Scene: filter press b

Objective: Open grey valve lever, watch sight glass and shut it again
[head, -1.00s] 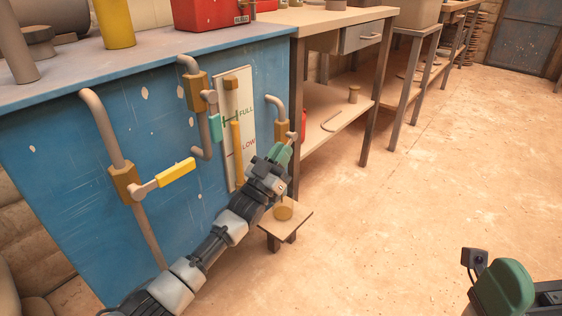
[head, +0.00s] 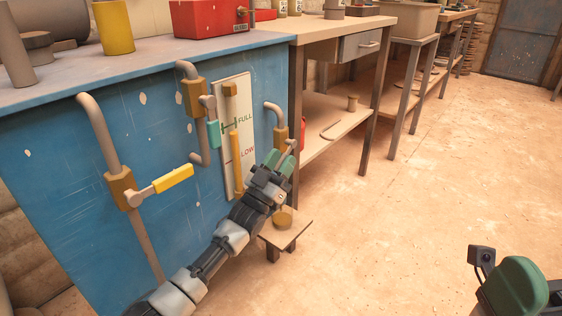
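The sight glass (head: 237,160) is a tube on a white board (head: 228,110) marked FULL and LOW. Its yellow column tops out between the two marks. To its right, a bent pipe enters a brass valve body (head: 281,139) on the blue tank front. A small grey piece shows at that valve's right side; the rest of any lever there is hidden or too small to tell. My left gripper (head: 279,161) is just below this valve, its green fingers apart, with nothing seen between them. My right gripper (head: 520,286) is partly in view at bottom right.
A yellow lever (head: 174,178) and a teal lever (head: 214,133) belong to other valves on the blue tank (head: 75,190). A small stool with a brass-coloured cup (head: 283,217) stands below my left gripper. Workbenches (head: 345,28) run along the back right. The floor at right is clear.

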